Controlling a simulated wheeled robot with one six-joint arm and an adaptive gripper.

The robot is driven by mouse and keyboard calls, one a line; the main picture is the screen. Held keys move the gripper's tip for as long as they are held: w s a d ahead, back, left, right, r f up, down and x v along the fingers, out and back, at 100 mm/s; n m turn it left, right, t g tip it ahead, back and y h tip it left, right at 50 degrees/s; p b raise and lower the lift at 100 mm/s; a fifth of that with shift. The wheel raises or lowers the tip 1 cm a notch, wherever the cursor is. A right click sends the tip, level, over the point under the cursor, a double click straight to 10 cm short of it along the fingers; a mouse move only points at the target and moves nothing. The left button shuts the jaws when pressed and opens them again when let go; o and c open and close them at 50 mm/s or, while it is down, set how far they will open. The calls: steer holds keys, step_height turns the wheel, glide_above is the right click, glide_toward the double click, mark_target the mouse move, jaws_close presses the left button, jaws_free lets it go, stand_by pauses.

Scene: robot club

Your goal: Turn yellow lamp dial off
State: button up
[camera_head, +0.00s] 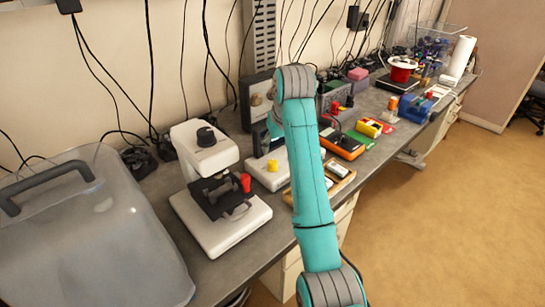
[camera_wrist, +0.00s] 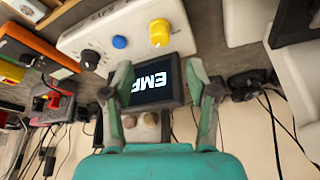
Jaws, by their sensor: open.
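The yellow dial (camera_wrist: 160,32) sits on a white device (camera_wrist: 150,15) in the wrist view. In the head view the yellow dial (camera_head: 272,165) shows on top of the white device (camera_head: 258,178), left of my arm. My gripper (camera_wrist: 158,82) is open, its two fingers apart on either side of a dark display with white letters (camera_wrist: 155,80). The yellow dial appears beyond the fingertips, apart from them. In the head view my arm largely hides the gripper.
A white microscope (camera_head: 218,240) with a red knob stands left of the white device. A large grey translucent case (camera_head: 95,240) fills the left bench end. An orange meter (camera_head: 342,145) and a wooden tray (camera_head: 338,186) lie right. Cables hang along the wall.

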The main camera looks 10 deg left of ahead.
mark_target(273, 162)
steer(key=x, duration=0.9)
steer(key=shift+f, duration=0.3)
steer(key=shift+c, duration=0.2)
jaws_close()
